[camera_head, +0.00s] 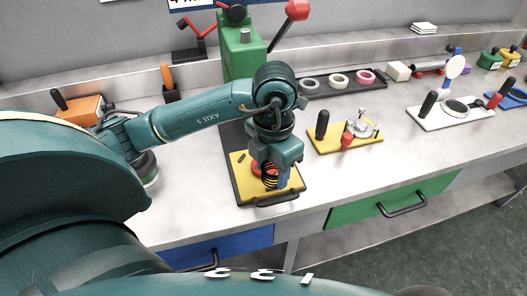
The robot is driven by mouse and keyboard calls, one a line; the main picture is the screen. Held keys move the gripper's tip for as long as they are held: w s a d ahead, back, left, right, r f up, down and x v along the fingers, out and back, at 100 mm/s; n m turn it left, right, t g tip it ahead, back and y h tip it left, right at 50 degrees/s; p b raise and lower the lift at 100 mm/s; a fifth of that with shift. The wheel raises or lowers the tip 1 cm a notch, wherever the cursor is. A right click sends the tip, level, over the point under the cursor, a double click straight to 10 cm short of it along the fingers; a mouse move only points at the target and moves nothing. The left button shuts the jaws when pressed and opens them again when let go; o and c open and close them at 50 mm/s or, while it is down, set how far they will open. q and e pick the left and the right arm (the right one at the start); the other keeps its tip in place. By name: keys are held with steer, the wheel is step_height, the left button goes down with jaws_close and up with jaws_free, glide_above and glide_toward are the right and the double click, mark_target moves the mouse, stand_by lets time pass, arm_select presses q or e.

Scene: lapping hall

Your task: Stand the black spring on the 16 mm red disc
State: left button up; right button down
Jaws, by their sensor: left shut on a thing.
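My left gripper (274,178) reaches down over a yellow board (249,193) and is shut on the black spring (269,182), whose dark coils show at the jaws. The spring looks roughly upright. A red disc (256,169) shows partly just behind and left of the spring; the gripper hides the rest of it. Whether the spring touches the disc, and the disc's size, I cannot tell. My right gripper is not in view.
The yellow board lies in a dark tray with a front handle (276,198). A green press (244,58) with a red-knobbed lever stands behind. A second yellow board (330,143) with a black-handled tool lies to the right. Bare bench lies between the two boards.

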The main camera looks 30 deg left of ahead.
arm_select(q)
steer(key=w+a, duration=0.4)
steer(key=a, duration=0.1)
steer(key=shift+w+a+p, duration=0.3)
steer(key=shift+w+p, duration=0.1)
step_height(320, 180, down, 4)
steer(key=shift+r, duration=0.25)
steer(key=shift+f, duration=0.1)
steer(key=shift+f, duration=0.15)
steer(key=o, duration=0.9)
steer(key=shift+o, duration=0.2)
